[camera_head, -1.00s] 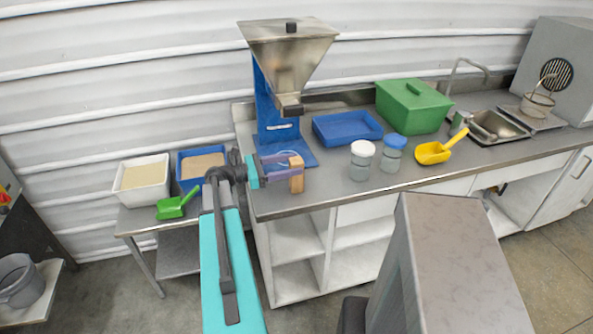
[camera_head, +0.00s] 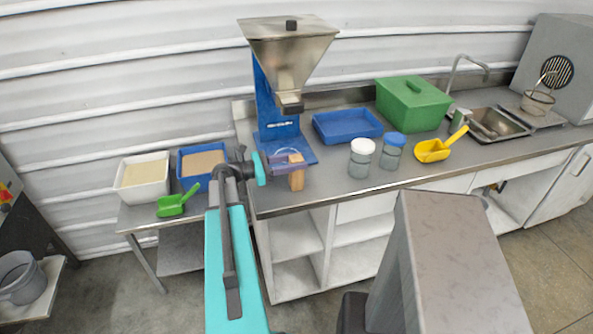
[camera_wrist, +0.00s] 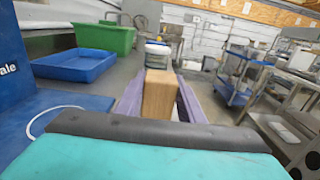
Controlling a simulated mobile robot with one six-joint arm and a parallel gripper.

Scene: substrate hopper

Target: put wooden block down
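The wooden block (camera_head: 297,178) is upright at the counter's left front, near the hopper stand. My gripper (camera_head: 288,162), with purple fingers, has one finger on each side of it. In the wrist view the block (camera_wrist: 158,96) sits between the fingertips, and the fingers look pressed to its sides. In the head view its lower end shows below the fingers, over the grey countertop (camera_head: 330,195). I cannot tell whether its base touches the counter.
The blue hopper stand (camera_head: 277,115) is just behind the gripper. Two lidded jars (camera_head: 361,158) (camera_head: 392,151), a yellow scoop (camera_head: 440,148), a blue tray (camera_head: 347,125) and a green bin (camera_head: 412,104) are to the right. Bare counter lies between block and jars.

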